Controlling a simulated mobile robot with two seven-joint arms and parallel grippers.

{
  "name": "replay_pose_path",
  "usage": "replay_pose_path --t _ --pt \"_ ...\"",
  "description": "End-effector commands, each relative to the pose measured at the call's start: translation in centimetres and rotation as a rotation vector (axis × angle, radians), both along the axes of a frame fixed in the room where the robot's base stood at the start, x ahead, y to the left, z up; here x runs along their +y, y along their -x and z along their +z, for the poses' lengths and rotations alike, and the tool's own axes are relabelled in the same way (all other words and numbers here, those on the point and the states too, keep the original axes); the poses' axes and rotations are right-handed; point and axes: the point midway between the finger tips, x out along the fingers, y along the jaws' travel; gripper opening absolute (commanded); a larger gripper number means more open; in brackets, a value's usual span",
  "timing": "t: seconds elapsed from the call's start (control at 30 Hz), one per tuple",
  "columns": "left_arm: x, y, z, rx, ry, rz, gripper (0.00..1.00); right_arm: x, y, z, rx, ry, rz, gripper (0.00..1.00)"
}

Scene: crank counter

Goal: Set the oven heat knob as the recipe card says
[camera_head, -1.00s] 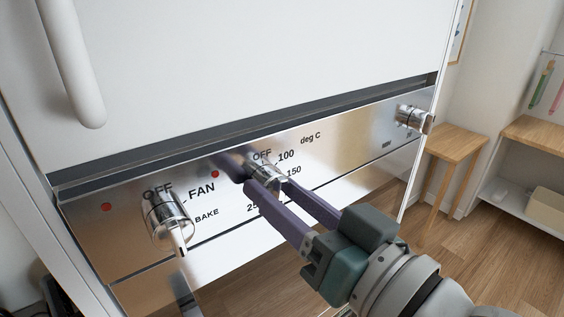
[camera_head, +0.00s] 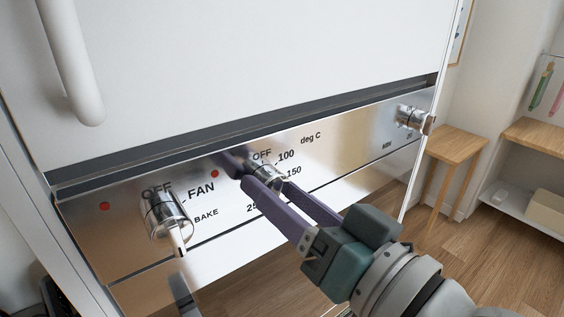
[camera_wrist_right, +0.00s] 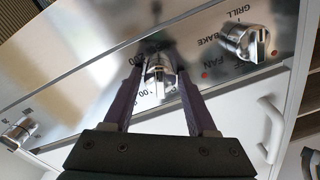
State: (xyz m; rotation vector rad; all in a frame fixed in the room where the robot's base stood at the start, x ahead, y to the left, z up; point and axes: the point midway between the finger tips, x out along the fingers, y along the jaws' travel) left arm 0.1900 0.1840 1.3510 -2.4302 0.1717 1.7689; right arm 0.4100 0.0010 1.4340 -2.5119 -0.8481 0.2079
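The oven heat knob (camera_head: 266,173) is the middle silver knob on the steel panel, with OFF, 100, 150 and a partly covered 25- mark around it and "deg C" above. It also shows in the right wrist view (camera_wrist_right: 160,76). Contact with the knob's sides is too close to judge. The fingers cover part of the dial, so the setting is unclear. I see no recipe card. My left gripper is not clearly in view.
A second knob (camera_head: 168,217), marked OFF, FAN and BAKE, is to the left on the panel. A third knob (camera_head: 411,117) is at the right end. A white door handle (camera_head: 72,65) hangs above. A wooden stool (camera_head: 452,145) stands right of the oven.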

Motion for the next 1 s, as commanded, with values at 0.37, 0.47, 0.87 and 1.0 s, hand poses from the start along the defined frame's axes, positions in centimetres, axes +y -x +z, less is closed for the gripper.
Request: replay_pose_path --t 0.37,0.47,0.87,1.0 --pt "0.0 0.0 0.0 0.0 0.001 0.001 0.0 0.0 0.0 0.0 0.001 0.001 0.0 0.78" --pt "-0.1 0.0 -0.1 0.0 0.002 0.001 0.0 -0.2 0.3 -0.2 0.001 0.001 -0.001 0.78" --pt "-0.3 0.0 -2.3 0.0 0.011 0.007 0.0 -4.1 5.5 -0.6 0.003 0.002 0.0 0.78" --pt "-0.3 0.0 -2.9 0.0 0.011 0.007 0.0 -5.3 7.1 -0.5 0.003 0.001 0.0 0.78"
